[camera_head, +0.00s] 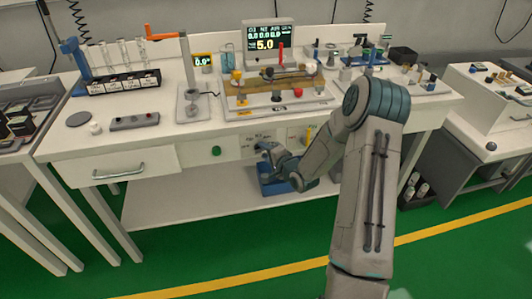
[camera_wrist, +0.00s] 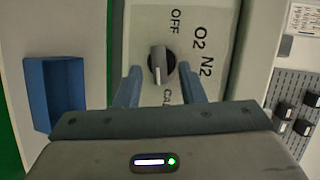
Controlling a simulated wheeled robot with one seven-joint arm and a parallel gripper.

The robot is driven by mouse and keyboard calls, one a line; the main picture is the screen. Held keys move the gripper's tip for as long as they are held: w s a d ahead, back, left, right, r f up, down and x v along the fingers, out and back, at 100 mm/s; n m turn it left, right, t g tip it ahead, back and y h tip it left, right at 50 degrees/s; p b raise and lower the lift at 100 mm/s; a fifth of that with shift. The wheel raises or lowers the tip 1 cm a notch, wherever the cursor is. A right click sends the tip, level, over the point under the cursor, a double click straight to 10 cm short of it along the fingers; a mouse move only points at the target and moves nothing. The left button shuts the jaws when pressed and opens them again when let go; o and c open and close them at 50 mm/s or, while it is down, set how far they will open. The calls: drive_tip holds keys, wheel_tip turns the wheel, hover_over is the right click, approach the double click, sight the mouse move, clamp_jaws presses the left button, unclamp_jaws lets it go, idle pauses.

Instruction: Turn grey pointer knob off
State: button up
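The grey pointer knob (camera_wrist: 160,64) sits on a pale panel (camera_wrist: 150,18) in the wrist view, with OFF printed above it, CAL below it and O2 N2 to its right. Its bar runs roughly up and down the picture; which end is the pointer is hard to tell. My gripper (camera_wrist: 161,74) is open, with one blue finger on the left of the knob and one on the right, and gaps showing on both sides.
A green round knob (camera_head: 216,151) is left of my gripper on the bench front. A blue bin (camera_head: 268,186) stands on the shelf below; it also shows in the wrist view (camera_wrist: 55,92). A drawer (camera_head: 118,168) is at the left.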

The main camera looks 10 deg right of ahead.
clamp_jaws()
